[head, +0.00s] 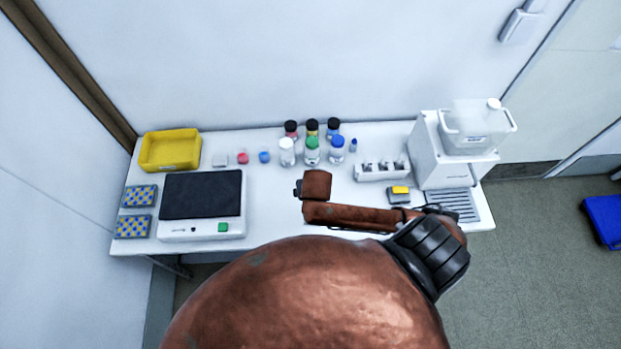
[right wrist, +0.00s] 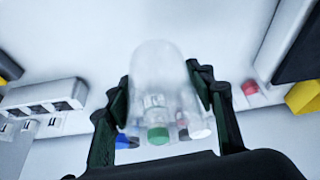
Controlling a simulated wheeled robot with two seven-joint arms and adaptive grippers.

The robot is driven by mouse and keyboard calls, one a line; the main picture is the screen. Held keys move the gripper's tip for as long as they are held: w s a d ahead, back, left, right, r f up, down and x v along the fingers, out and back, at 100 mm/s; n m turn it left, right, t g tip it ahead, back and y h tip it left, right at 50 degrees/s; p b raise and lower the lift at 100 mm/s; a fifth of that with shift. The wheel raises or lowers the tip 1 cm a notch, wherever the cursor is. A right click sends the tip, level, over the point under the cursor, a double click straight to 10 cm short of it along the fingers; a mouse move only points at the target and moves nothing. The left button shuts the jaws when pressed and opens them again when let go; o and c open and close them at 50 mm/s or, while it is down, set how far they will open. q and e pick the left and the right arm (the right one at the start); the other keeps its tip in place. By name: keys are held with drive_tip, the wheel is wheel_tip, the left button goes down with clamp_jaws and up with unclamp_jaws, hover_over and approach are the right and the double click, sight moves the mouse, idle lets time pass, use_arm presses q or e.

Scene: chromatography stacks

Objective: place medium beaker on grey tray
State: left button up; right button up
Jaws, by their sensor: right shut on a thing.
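My right gripper (right wrist: 162,92) is shut on a clear, see-through beaker (right wrist: 155,70) in the right wrist view, with one dark finger on each side of it. Bottles show through and below its lower part. In the head view my right arm covers the middle front of the table, and the beaker and gripper fingers cannot be made out there. The grey tray (head: 453,205) appears to be the ridged one at the foot of the white dispenser at the table's right end; nothing is seen standing on it. My left gripper is not in view.
Several capped bottles (head: 312,150) stand at the back middle. A white rack (head: 382,173) and a small yellow-topped block (head: 400,192) are left of the dispenser (head: 432,150). A black-topped device (head: 202,195) and yellow bin (head: 170,150) fill the left.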

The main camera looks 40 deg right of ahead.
drive_tip(key=w+d+f, duration=0.4)
drive_tip(key=d+f, duration=0.1)
drive_tip(key=w+d+f, duration=0.2)
drive_tip(key=w+d, duration=0.1)
drive_tip(key=shift+f+b, duration=0.35)
drive_tip(key=shift+f, duration=0.05)
drive_tip(key=shift+w+d+f, duration=0.2)
drive_tip(key=shift+d+f, duration=0.25)
drive_tip(key=shift+f, duration=0.25)
wheel_tip(320, 180, down, 3)
drive_tip(key=shift+r, duration=0.15)
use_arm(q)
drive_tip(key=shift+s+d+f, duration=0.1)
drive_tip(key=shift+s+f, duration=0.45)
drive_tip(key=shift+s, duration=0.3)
use_arm(e)
drive_tip(key=shift+a, duration=0.1)
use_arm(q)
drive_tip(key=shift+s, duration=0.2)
use_arm(e)
drive_tip(key=o, duration=1.2)
